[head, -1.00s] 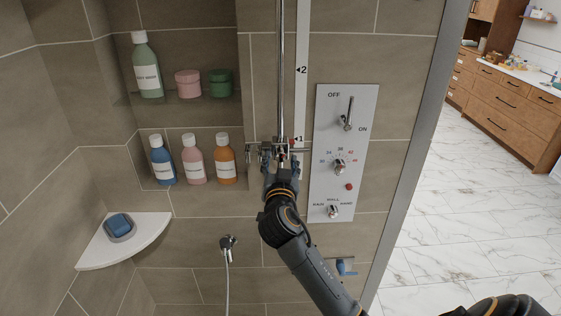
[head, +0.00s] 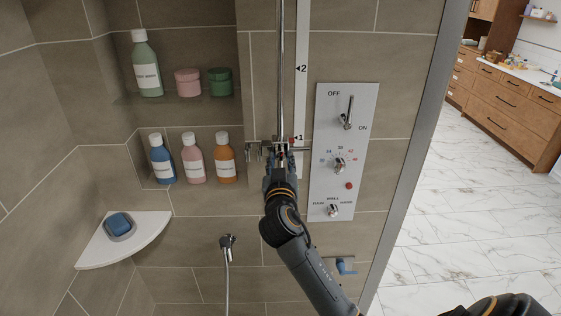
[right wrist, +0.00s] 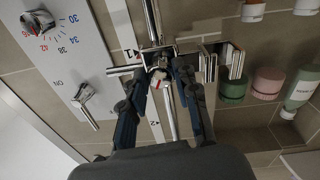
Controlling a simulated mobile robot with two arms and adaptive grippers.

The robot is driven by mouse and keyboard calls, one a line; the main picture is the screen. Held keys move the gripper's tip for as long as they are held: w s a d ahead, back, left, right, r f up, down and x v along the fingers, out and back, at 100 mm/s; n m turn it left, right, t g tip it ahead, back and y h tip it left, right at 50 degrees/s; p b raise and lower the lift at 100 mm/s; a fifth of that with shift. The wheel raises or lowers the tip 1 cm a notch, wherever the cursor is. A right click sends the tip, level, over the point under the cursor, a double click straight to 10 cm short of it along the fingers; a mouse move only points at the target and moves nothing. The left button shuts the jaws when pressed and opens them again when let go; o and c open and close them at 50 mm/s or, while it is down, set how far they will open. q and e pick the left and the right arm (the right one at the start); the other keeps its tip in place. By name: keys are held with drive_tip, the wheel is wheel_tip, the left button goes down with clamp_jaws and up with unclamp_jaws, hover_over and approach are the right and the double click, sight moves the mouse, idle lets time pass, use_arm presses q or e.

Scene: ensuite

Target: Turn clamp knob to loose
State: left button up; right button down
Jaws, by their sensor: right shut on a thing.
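The chrome clamp (head: 254,149) sits on the vertical shower rail (head: 280,75), close to the scale mark 1. In the right wrist view, which is upside down, the clamp (right wrist: 155,56) shows beyond my fingertips. A small knob with a red and pale face (right wrist: 158,76) lies between the fingers there. My right gripper (head: 281,156) reaches up from below and is shut on the clamp knob. Its two blue-grey fingers also show in the right wrist view (right wrist: 163,76). In the head view my fingers hide the knob. My left gripper is not in view.
A control panel (head: 322,190) with a lever and dials is close right of my gripper. Niche shelves with bottles (head: 193,165) and jars are left. A corner shelf (head: 92,252) holds soap. A hose outlet (head: 228,241) and blue-handled fitting (head: 345,267) are lower.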

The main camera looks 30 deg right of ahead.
drive_tip(key=n, duration=0.3)
drive_tip(key=shift+n+p, duration=0.3)
drive_tip(key=shift+n, duration=0.1)
drive_tip(key=n+p, duration=0.1)
drive_tip(key=n, duration=0.2)
drive_tip(key=shift+n, duration=0.4)
drive_tip(key=n+p, duration=0.2)
drive_tip(key=n, duration=0.2)
drive_tip(key=shift+s+d+r+t, duration=0.1)
drive_tip(key=shift+t, duration=0.2)
drive_tip(key=shift+n+p, duration=0.5)
drive_tip(key=shift+n, duration=1)
drive_tip(key=shift+y, duration=0.4)
drive_tip(key=c, duration=1)
unclamp_jaws()
drive_tip(key=shift+s, duration=0.1)
